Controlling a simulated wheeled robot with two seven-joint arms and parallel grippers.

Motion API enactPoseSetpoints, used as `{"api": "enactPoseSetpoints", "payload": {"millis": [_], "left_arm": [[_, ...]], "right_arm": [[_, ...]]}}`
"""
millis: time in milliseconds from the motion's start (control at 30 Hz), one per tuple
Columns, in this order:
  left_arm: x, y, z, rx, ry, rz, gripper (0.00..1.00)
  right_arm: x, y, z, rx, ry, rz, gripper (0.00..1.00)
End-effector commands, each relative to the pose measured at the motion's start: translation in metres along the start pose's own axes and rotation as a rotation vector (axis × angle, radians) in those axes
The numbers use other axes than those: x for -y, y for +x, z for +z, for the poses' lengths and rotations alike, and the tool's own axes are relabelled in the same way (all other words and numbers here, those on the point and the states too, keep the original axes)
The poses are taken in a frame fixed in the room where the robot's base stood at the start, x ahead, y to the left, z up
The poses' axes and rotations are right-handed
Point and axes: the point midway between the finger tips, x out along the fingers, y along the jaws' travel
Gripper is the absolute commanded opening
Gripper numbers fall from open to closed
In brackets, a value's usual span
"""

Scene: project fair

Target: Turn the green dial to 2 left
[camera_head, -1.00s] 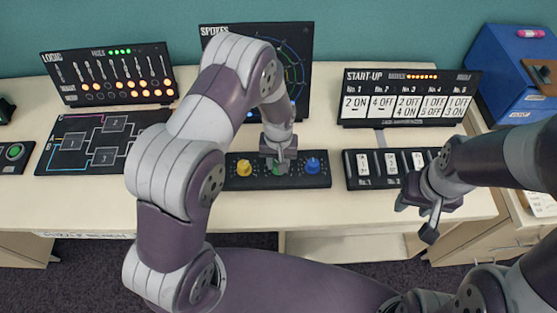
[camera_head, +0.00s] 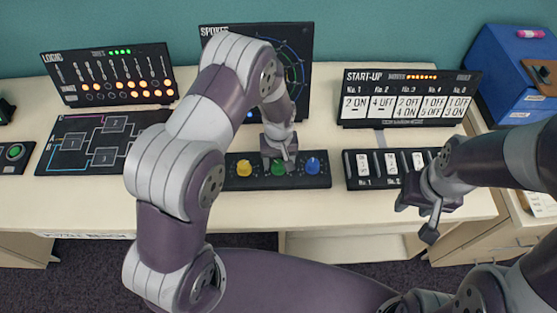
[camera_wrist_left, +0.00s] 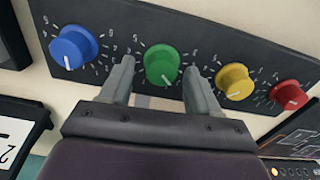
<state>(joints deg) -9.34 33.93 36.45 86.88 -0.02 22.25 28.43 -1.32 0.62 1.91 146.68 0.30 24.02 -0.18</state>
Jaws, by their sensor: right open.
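The green dial (camera_head: 278,168) sits on the black dial panel (camera_head: 262,183) between the yellow dial (camera_head: 244,168) and the blue dial (camera_head: 313,165). In the left wrist view, where the panel appears turned around, the green dial (camera_wrist_left: 161,64) shows a white pointer mark towards the bottom of the picture. The numerals around it are too small to read surely. My left gripper (camera_head: 284,158) is at the green dial, open, with one finger on each side and a gap between the fingers and dial (camera_wrist_left: 158,68). My right gripper (camera_head: 418,216) is open and empty at the table's front right.
A red dial (camera_wrist_left: 289,95) shows in the left wrist view beyond the yellow one. The spokes screen (camera_head: 295,45) stands behind the panel. The start-up board (camera_head: 410,123) and its switch panel (camera_head: 358,186) are to the right; the logic board (camera_head: 110,75) is left.

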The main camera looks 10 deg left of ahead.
Motion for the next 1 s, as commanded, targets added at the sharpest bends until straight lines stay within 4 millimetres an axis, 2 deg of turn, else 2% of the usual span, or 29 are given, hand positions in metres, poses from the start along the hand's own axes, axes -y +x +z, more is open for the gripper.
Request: {"api": "enactPoseSetpoints", "payload": {"millis": [233,333,733,833,1000], "left_arm": [[0.001,0.001,0.002,0.005,0.0,-0.003,0.61],[0.001,-0.006,0.001,0.003,0.0,-0.002,0.61],[0.001,-0.104,0.001,0.0,0.0,0.0,0.61],[0.0,-0.118,0.001,0.002,0.0,-0.001,0.61],[0.001,-0.126,0.001,0.005,0.0,-0.002,0.61]], "right_arm": [[0.0,0.0,0.0,0.0,0.0,0.0,0.43],[0.0,0.002,0.0,0.0,0.0,0.0,0.43],[0.0,0.015,0.002,0.0,0.0,0.0,0.43],[0.0,0.015,0.002,0.0,0.0,0.0,0.43],[0.0,0.015,0.002,0.0,0.0,0.0,0.43]]}}
